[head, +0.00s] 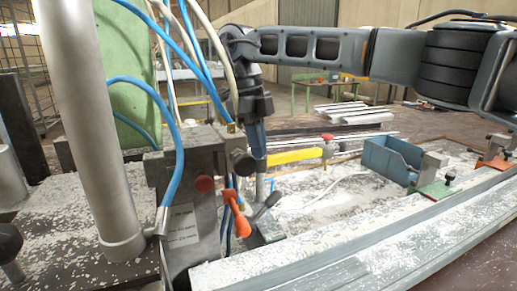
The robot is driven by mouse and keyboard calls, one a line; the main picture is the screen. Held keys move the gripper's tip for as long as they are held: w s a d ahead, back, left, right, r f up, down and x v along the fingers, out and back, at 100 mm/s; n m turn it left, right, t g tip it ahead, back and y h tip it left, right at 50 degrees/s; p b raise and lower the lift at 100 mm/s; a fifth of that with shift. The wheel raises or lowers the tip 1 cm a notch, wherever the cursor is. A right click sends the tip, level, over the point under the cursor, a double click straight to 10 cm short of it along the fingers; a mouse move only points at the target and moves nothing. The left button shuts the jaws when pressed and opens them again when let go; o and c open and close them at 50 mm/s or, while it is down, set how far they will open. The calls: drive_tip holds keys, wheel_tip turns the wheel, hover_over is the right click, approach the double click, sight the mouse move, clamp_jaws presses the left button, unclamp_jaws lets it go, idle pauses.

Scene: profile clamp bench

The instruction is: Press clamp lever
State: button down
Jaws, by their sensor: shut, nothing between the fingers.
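An orange-red lever (236,213) sticks out from the front of the grey clamp block (187,190) and slants down to the right. A dark grey lever (266,206) lies just right of it, near the aluminium profile. Which of these is the clamp lever I cannot tell for sure. My gripper (258,170) points down behind and right of the block, its fingers shut and empty. It appears above and behind the levers; contact cannot be seen. The block's edge and round knob (242,163) stand beside the gripper.
A thick grey post (90,130) and blue hoses (170,135) crowd the left. A long aluminium profile (340,255) runs along the front right. A blue bin (391,160), a yellow bar (296,157) and a green plate (436,190) stand on the chip-strewn bench.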

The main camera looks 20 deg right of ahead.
hover_over(265, 207)
drive_tip(key=w+d, duration=0.2)
drive_tip(key=w, duration=0.2)
drive_tip(key=x, duration=0.2)
drive_tip(key=a+x, duration=0.1)
drive_tip(key=x, duration=0.2)
drive_tip(key=w+p+x, duration=0.1)
drive_tip(key=x, duration=0.1)
drive_tip(key=shift+a+f, duration=0.15)
drive_tip(key=shift+f, duration=0.25)
drive_tip(key=shift+s, duration=0.1)
